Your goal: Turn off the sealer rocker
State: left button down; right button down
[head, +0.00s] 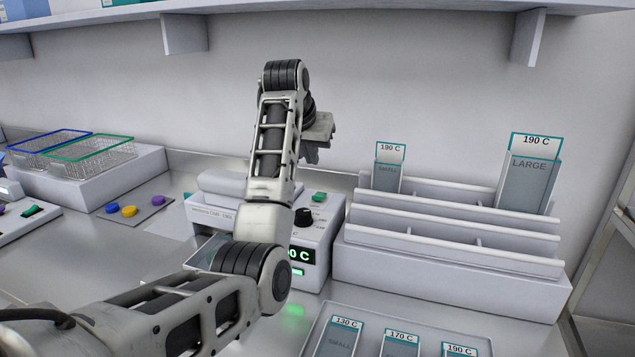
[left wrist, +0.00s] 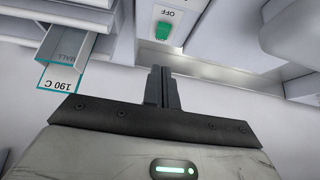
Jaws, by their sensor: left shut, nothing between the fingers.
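The sealer (head: 318,235) is a white box on the counter, partly hidden behind my left arm. Its green rocker (head: 319,197) sits on the top at the right. In the left wrist view the green rocker (left wrist: 162,31) shows beside an upside-down "OFF" label. I cannot tell which way the rocker is tilted. The sealer's display (head: 302,254) glows green and reads part of a "C" value. My left gripper (head: 312,155) is above and behind the sealer. In the left wrist view its fingers (left wrist: 162,86) are together and empty, apart from the rocker. My right gripper is not in view.
A white rack (head: 450,260) with upright pouches stands close to the sealer's right. A tray (head: 305,340) with labelled pouches lies in front. Wire baskets (head: 95,155) sit on a block at the left. A shelf (head: 350,8) hangs above the back wall.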

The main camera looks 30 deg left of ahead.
pick_arm(q)
send_over(319, 195)
jog(key=s, duration=0.2)
jog(key=f, duration=0.4)
jog(key=shift+w+d+f+p, duration=0.1)
jog(key=shift+d+f+p, duration=0.15)
jog(key=shift+f+p, duration=0.15)
jog(key=shift+s+f, duration=0.25)
jog(key=shift+f, duration=0.95)
jog(key=shift+s+d+f+p, duration=0.1)
jog(key=shift+f+p, duration=0.2)
jog(key=shift+f, duration=0.35)
